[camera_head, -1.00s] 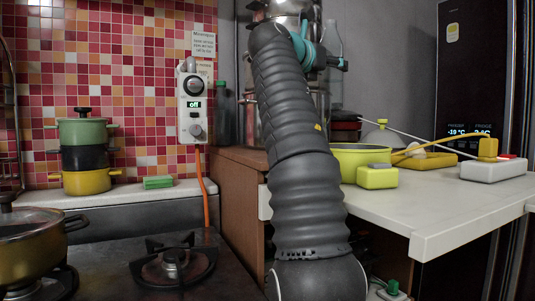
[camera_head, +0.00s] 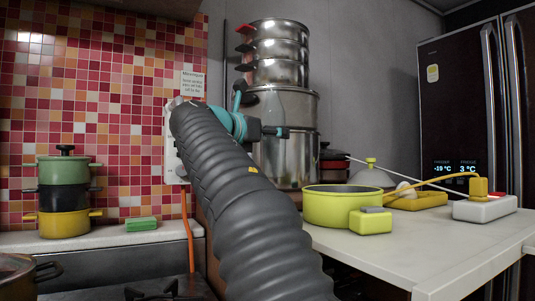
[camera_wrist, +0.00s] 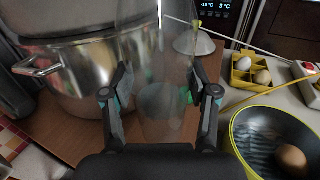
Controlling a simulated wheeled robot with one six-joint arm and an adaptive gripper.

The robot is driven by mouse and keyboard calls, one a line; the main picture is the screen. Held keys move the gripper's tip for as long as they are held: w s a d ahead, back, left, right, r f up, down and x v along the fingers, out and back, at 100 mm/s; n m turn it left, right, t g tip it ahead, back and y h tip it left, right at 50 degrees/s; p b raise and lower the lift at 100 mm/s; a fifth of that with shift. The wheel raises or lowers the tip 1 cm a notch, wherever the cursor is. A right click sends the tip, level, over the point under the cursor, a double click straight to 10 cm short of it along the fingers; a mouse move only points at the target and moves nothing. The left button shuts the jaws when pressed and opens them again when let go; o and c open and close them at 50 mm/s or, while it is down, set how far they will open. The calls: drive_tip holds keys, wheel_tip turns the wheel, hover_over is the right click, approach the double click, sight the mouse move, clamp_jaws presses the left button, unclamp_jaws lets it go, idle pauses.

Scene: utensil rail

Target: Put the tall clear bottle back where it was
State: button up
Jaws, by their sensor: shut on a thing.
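The tall clear bottle (camera_wrist: 163,112) stands between the fingers of my gripper (camera_wrist: 160,88) in the wrist view, and the fingers are shut on it. It is see-through, with a brown wooden surface behind it. Whether its base touches that surface I cannot tell. In the head view the bottle and fingers are hidden behind my arm; only the teal wrist part shows, in front of the steel pots.
Stacked steel pots (camera_head: 285,110) stand close to the gripper; a large pot (camera_wrist: 85,75) shows left of the bottle. A yellow-green pan (camera_head: 343,206), a yellow-green box (camera_head: 370,220) and a white power strip (camera_head: 485,208) occupy the white counter (camera_head: 440,250).

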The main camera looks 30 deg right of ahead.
sight(264, 152)
drive_tip(key=shift+a+f, duration=0.25)
drive_tip(key=shift+a, duration=0.15)
drive_tip(key=shift+d+f, duration=0.1)
drive_tip(key=shift+f, duration=1.8)
drive_tip(key=shift+f, duration=0.15)
drive_tip(key=o, duration=1.6)
drive_tip(key=shift+c, duration=0.2)
drive_tip(key=shift+a, duration=0.2)
drive_tip(key=v, duration=1.1)
drive_tip(key=shift+s+a, duration=0.15)
drive_tip(key=shift+a, duration=0.15)
